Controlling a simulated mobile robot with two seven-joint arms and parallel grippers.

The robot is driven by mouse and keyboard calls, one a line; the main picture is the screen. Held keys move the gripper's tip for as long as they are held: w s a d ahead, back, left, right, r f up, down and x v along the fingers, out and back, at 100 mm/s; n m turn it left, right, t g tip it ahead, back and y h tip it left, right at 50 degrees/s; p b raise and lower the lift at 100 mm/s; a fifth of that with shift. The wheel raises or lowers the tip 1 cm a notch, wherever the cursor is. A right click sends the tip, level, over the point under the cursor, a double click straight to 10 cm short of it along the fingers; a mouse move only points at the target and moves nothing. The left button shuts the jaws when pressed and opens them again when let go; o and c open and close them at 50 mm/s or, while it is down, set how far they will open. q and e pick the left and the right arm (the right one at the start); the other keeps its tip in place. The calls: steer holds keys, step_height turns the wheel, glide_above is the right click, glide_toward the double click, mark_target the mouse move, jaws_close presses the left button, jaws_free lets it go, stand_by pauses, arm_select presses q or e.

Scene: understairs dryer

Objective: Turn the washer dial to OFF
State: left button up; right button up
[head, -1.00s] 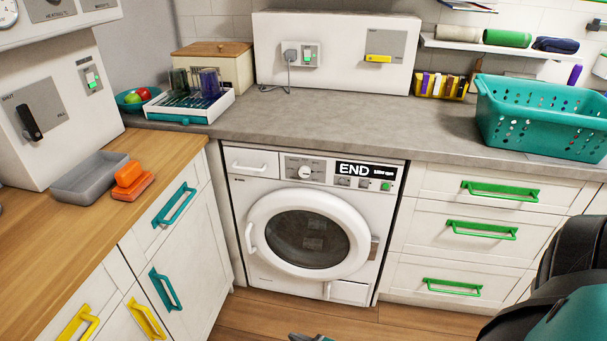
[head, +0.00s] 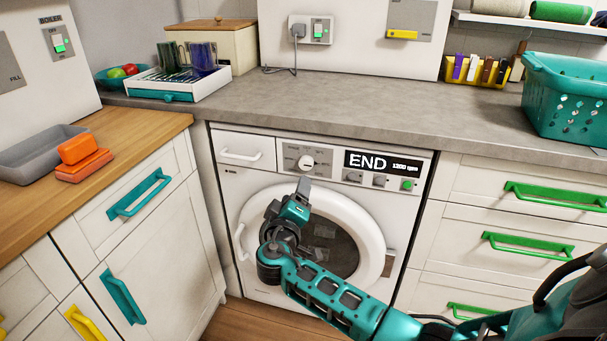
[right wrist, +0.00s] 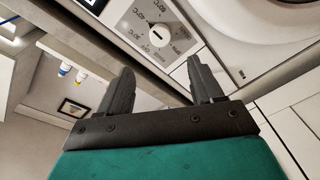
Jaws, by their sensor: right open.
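The washer (head: 330,140) stands under the grey counter, its display reading END. Its white round dial (head: 306,162) is at the upper left of the control panel, with a printed scale around it. In the right wrist view the dial (right wrist: 158,36) lies beyond and between the two fingertips, its mark pointing toward the lower right. My right gripper (head: 304,186) is just below the dial in the head view, in front of the door's top. In the right wrist view the right gripper (right wrist: 162,80) has its fingers apart and empty, apart from the dial. My left gripper is not in view.
The washer has a detergent drawer (head: 247,150) left of the dial and a green-lit button (head: 407,185) at the right. The counter edge (head: 330,121) overhangs the panel. Teal (head: 140,194) and green handles (head: 555,196) stick out from cabinets on both sides.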

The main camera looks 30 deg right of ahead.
mark_target(305, 165)
steer(key=b+x, duration=0.2)
steer(key=x, duration=0.9)
steer(key=shift+w, duration=0.1)
steer(key=shift+c, duration=1.3)
steer(key=c, duration=0.8)
